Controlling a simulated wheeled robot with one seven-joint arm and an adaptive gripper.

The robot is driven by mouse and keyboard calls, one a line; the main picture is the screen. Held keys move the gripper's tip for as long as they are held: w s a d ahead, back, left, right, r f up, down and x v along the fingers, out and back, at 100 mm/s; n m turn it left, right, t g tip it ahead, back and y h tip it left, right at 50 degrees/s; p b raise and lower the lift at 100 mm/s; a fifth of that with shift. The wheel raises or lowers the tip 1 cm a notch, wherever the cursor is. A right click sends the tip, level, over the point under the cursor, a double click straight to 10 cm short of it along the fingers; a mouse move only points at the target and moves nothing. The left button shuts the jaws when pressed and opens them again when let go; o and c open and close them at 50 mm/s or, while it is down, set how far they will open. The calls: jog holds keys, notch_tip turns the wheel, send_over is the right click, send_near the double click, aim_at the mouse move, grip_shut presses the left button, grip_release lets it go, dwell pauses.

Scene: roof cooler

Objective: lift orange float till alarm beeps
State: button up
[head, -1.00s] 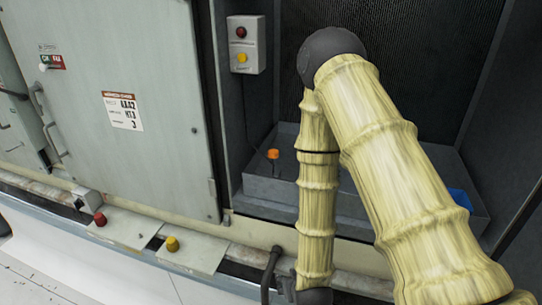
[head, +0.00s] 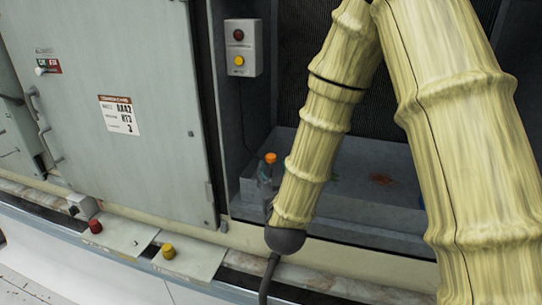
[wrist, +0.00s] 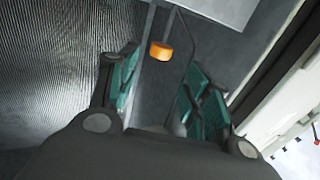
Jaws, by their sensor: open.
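The small orange float (head: 270,157) stands at the left end of the grey basin inside the open cabinet. In the wrist view the float (wrist: 161,50) sits on a thin dark rod, ahead of and between my fingers. My gripper (wrist: 158,82) is open, its teal-padded fingers apart and nothing between the pads. In the head view my forearm hides most of the gripper; a grey part shows just below the float. The alarm box (head: 243,47), with a dark red lamp above a yellow one, is on the cabinet wall up left of the float.
The cabinet door (head: 120,100) stands at the left. Red (head: 96,226) and yellow (head: 168,251) knobs sit on plates along the front ledge. A dark cable (head: 268,280) hangs over the ledge.

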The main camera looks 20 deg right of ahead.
aim_at(271, 158)
jog(key=p+x, duration=0.2)
jog(key=x, duration=0.6)
jog(key=shift+w, duration=0.4)
jog(key=shift+c, duration=0.2)
grip_shut()
